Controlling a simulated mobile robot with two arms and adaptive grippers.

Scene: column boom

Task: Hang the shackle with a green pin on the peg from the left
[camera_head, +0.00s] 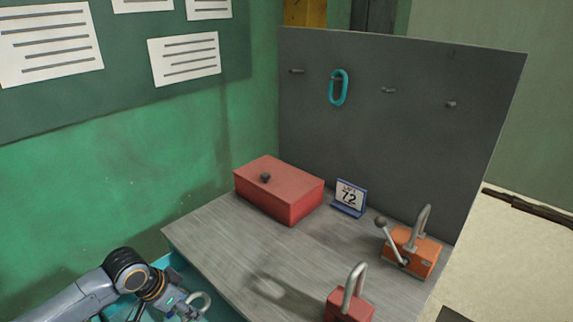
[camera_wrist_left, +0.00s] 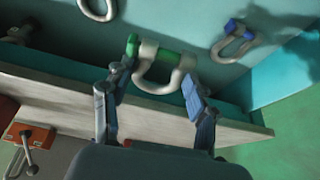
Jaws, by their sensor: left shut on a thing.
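The shackle with a green pin (camera_wrist_left: 164,59) has a grey bow and shows between the fingers of my left gripper (camera_wrist_left: 158,80) in the left wrist view. My left gripper is shut on it. In the head view my left gripper (camera_head: 184,306) is at the bottom left, beside the table's near left edge, with a grey shackle bow (camera_head: 202,301) at its tip. The grey upright board has a row of pegs: a bare far-left peg (camera_head: 296,71), one carrying a teal oval link (camera_head: 338,88), and two bare ones to the right (camera_head: 388,90) (camera_head: 451,104). My right gripper is out of view.
A red box (camera_head: 290,205), a small sign (camera_head: 348,198), an orange block with a lever (camera_head: 425,257) and a red block with a grey loop (camera_head: 346,307) stand on the table (camera_head: 215,233). A blue-pin shackle (camera_wrist_left: 234,37) lies in the teal area beyond the gripper.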

